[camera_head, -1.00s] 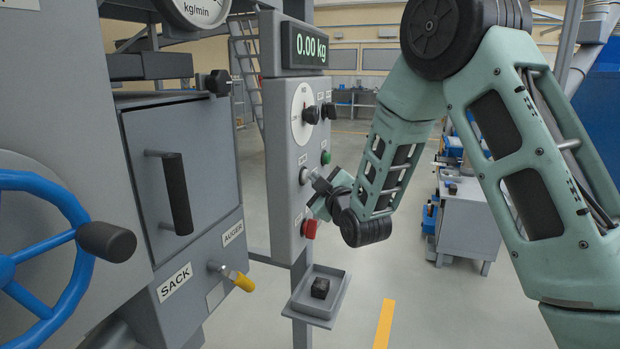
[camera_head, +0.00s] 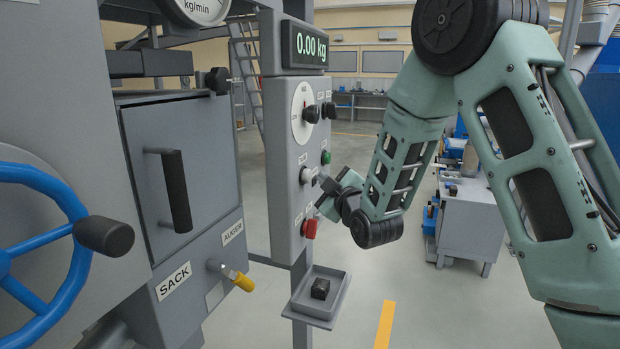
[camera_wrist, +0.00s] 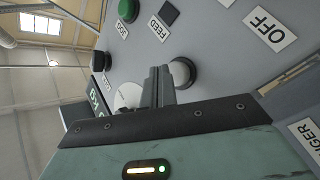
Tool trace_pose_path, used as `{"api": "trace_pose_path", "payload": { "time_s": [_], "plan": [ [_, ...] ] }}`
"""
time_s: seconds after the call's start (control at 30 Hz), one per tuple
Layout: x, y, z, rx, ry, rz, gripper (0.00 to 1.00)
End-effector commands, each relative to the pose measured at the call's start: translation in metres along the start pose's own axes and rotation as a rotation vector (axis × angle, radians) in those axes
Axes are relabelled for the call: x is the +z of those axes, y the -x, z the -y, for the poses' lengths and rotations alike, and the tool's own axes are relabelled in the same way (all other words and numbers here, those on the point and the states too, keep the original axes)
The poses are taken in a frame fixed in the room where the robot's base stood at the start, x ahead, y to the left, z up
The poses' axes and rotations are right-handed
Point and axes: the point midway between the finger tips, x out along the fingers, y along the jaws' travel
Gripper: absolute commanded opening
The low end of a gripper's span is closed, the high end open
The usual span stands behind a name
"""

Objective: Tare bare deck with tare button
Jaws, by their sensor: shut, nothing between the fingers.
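A pale round button (camera_head: 306,175), which I take to be the tare button, sits on the grey control panel (camera_head: 280,200). It also shows in the wrist view (camera_wrist: 183,71), just right of my fingers. My gripper (camera_head: 321,184) is shut and empty beside the panel, with its fingertips (camera_wrist: 158,72) pointing towards it. The fingertips appear slightly apart from the button. The display (camera_head: 304,46) on top of the panel reads 0.00 kg. I cannot identify the deck for certain in these views.
A green button (camera_head: 326,157) is above and a red one (camera_head: 309,229) below. Black knobs (camera_head: 312,113) are higher up. A small tray (camera_head: 311,309) with a dark block (camera_head: 320,288) is under the panel.

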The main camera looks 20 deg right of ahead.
Motion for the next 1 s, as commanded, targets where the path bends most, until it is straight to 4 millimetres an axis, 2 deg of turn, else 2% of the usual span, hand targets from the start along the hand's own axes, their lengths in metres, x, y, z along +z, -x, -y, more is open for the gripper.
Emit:
{"api": "trace_pose_path", "payload": {
  "time_s": [0.6, 1.0],
  "plan": [
    [0.025, 0.033, -0.024, 0.002, 0.001, 0.001, 0.00],
    [0.026, 0.035, -0.026, 0.001, 0.000, 0.001, 0.00]
  ]
}}
